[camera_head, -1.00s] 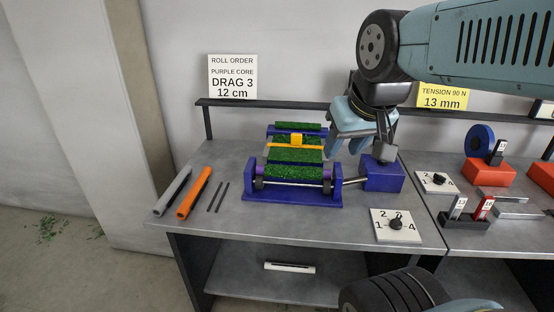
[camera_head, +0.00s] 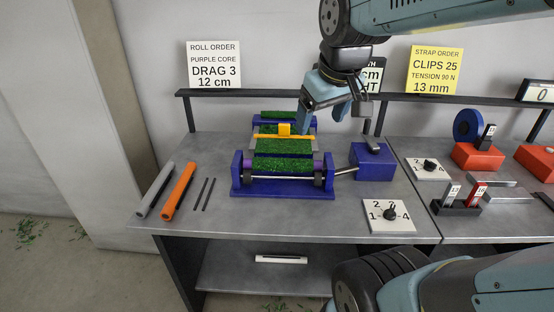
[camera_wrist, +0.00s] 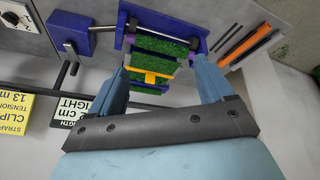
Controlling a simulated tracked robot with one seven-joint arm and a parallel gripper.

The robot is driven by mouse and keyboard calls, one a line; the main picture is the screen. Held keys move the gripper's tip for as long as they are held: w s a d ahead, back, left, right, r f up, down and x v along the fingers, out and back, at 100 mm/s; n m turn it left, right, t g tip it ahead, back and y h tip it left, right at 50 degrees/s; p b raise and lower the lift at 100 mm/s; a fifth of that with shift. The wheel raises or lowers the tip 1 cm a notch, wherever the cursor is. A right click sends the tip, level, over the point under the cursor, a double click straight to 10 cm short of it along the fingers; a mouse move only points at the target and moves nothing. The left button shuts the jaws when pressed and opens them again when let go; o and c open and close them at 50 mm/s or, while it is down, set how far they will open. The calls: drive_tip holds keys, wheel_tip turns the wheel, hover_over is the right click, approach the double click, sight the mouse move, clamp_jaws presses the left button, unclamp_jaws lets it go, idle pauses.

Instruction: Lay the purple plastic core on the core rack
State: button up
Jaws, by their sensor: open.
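The purple plastic core (camera_head: 329,164) appears to lie across the front of the blue winding stand (camera_head: 285,190), showing only as purple ends beside green turf. The turf hides its middle. Two thin dark bars (camera_head: 203,195) lie at the table's left beside an orange tube (camera_head: 179,191) and a grey tube (camera_head: 155,190); they may be the core rack. My gripper (camera_head: 308,112) is above the stand's back right side, fingers pointing down. In the wrist view my gripper (camera_wrist: 160,68) is open and empty, with the turf and stand beyond its fingers.
A yellow bar with a block (camera_head: 285,130) crosses the turf. A blue box (camera_head: 373,162) with a crank stands right of the stand. A dial plate (camera_head: 389,214) lies at the front right. A dark rail (camera_head: 270,94) with sign cards runs behind.

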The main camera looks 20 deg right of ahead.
drive_tip(key=w+f+n+g, duration=0.1)
drive_tip(key=w+f+n, duration=0.15)
drive_tip(key=w, duration=0.45)
drive_tip(key=w+f+n+g, duration=0.1)
drive_tip(key=w+f+n, duration=0.1)
drive_tip(key=w+n, duration=0.3)
drive_tip(key=n+g, duration=0.2)
drive_tip(key=n, duration=0.3)
approach(284, 159)
drive_tip(key=shift+m, duration=0.25)
drive_tip(key=f, duration=0.5)
drive_tip(key=shift+w+a+f, duration=0.1)
drive_tip(key=shift+w+a, duration=0.05)
drive_tip(key=shift+w, duration=0.2)
drive_tip(key=shift+f, duration=2.75)
drive_tip(key=c, duration=1.2)
